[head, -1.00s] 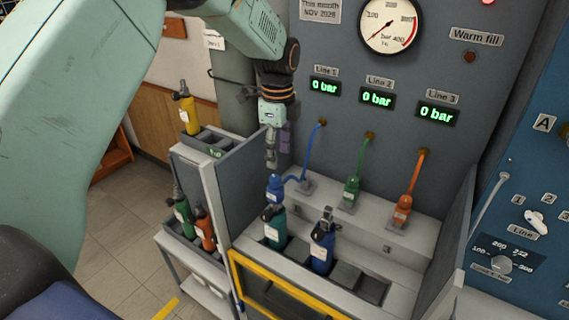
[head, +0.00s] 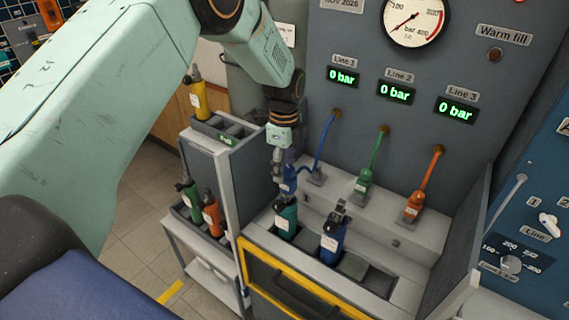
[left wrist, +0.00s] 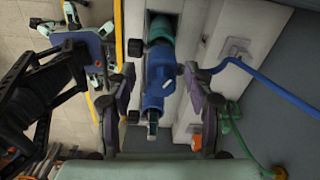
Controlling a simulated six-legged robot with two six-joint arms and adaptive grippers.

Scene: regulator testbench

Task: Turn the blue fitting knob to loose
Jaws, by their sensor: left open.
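The blue fitting (head: 289,184) sits upright on top of the teal cylinder (head: 286,216) in the left bay of the bench, with a blue hose running to the panel. It also shows in the left wrist view (left wrist: 157,82), its dark-tipped end toward the camera. My left gripper (head: 281,166) is right above the fitting in the head view and partly hides its top. In the left wrist view its two fingers (left wrist: 160,85) stand apart, one on each side of the fitting, with gaps visible. My right gripper is in neither view.
A dark blue cylinder (head: 332,238) stands just right of the teal one. Green (head: 363,183) and orange (head: 414,207) fittings sit on the ledge behind. A side rack (head: 232,160) with a yellow cylinder (head: 199,98) stands left. All three displays read 0 bar.

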